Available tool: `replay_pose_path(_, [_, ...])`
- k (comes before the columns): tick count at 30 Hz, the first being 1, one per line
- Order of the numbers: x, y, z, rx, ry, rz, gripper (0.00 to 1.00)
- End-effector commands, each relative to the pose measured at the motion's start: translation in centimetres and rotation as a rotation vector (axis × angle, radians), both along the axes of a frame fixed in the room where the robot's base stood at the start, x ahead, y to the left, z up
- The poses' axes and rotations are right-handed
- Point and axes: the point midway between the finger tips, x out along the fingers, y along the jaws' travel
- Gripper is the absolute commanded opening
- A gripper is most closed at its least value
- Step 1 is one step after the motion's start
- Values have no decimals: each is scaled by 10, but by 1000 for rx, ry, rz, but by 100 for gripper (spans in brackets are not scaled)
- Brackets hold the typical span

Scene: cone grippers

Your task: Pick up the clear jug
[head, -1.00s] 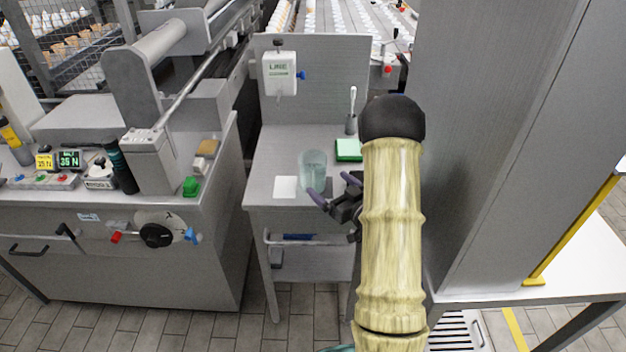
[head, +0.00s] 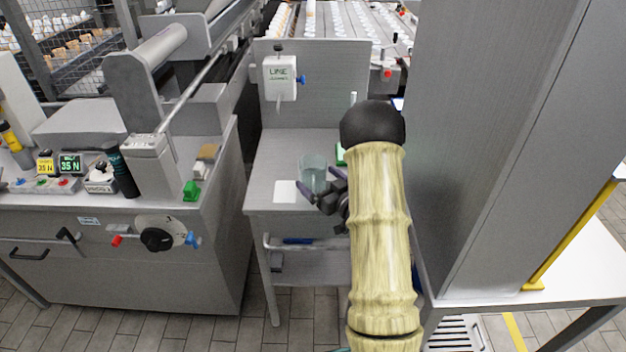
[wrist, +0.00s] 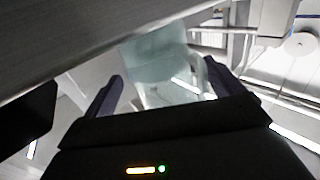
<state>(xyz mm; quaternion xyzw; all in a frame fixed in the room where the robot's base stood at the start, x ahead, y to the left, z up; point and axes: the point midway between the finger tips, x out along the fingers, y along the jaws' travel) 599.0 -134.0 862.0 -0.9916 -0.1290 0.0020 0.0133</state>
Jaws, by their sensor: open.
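The clear jug (head: 312,172) stands upright on the small grey metal table (head: 268,165), beside a white square pad. It is see-through and faintly green. My gripper (head: 320,182) is open at the jug's near right side, with one purple finger in front of the jug and the other at its right. In the wrist view the jug (wrist: 163,68) shows ahead, with its lower part between the open fingers (wrist: 158,95). I cannot tell whether a finger touches it.
A white square pad (head: 285,191) lies left of the jug. A green block (head: 340,154) is partly hidden behind my arm. A white LIME dispenser (head: 280,78) hangs on the back panel. A tall grey cabinet (head: 490,140) stands close on the right. A rail (head: 300,244) runs along the table's front.

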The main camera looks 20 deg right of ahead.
Motion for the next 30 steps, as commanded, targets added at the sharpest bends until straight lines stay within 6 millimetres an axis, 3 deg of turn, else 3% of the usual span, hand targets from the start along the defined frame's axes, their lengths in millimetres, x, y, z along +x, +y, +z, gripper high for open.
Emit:
replay_pose_path(6, [23, 7, 1, -1, -1, 1, 93])
replay_pose_path(21, [23, 6, 1, 0, -1, 0, 93])
replay_pose_path(23, [23, 6, 1, 0, -1, 0, 85])
replay_pose_path(30, [23, 6, 1, 0, -1, 0, 38])
